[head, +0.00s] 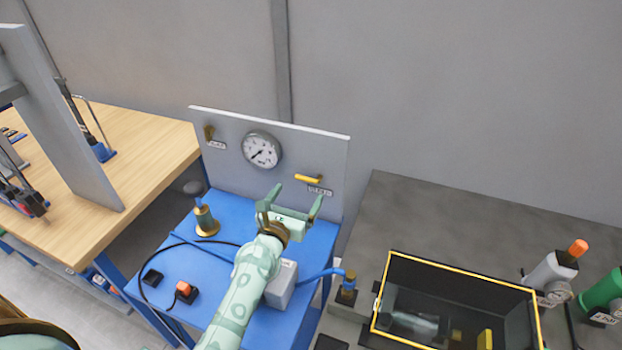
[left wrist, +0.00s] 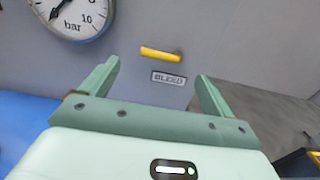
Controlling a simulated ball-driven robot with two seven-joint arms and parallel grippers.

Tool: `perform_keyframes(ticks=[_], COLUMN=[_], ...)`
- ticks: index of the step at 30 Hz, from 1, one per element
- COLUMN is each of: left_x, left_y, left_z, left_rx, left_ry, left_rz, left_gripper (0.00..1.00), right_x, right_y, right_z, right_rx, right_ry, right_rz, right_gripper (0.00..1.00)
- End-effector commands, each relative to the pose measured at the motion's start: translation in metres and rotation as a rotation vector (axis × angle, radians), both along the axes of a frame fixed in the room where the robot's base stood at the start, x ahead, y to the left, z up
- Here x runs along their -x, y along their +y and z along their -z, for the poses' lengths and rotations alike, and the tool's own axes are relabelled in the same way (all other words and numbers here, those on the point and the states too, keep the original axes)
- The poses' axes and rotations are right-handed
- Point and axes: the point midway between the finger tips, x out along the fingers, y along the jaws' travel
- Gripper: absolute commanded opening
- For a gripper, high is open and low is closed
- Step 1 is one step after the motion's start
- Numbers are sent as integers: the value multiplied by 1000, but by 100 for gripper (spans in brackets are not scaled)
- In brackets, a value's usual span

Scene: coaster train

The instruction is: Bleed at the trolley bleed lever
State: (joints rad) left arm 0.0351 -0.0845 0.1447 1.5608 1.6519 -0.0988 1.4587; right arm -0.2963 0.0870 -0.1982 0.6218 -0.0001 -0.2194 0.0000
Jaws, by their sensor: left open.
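The bleed lever (head: 308,179) is a small yellow handle on the grey upright panel of the blue trolley (head: 222,262), lying almost level above a label. In the left wrist view the yellow lever (left wrist: 161,54) sits above a plate reading BLEED (left wrist: 168,78). My left gripper (head: 294,199) is open and empty, in front of the panel and just below and left of the lever. In the left wrist view its fingers (left wrist: 158,75) stand apart, with the lever and label seen between them, not touching. My right gripper is not seen.
A brass fitting (head: 206,221), an orange-red button (head: 184,288) and a grey box (head: 281,284) are on the trolley top. A yellow-rimmed black bin (head: 456,280) stands right.

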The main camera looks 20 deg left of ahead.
Motion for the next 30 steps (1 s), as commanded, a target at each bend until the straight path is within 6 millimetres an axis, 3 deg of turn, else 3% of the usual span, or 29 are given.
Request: perform_keyframes(ticks=[3, 9, 20, 24, 25, 30], left_x=[-23, -51, -58, -58, -58, -58], left_y=[2, 3, 3, 3, 3, 3], left_z=[0, 1, 0, 0, 0, 0], left_rx=[-1, -3, -4, -4, -4, -7], left_ry=[-2, -1, 0, 0, 0, 0], left_rz=[-1, 1, 1, 2, 1, 1], left_gripper=[88, 88, 88, 49, 44, 44], right_x=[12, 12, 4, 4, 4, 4], right_y=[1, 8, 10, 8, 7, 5], right_z=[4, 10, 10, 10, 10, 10], right_rx=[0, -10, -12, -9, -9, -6], right_ry=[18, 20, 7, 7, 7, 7], right_rz=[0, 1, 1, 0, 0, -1], right_gripper=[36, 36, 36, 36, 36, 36])
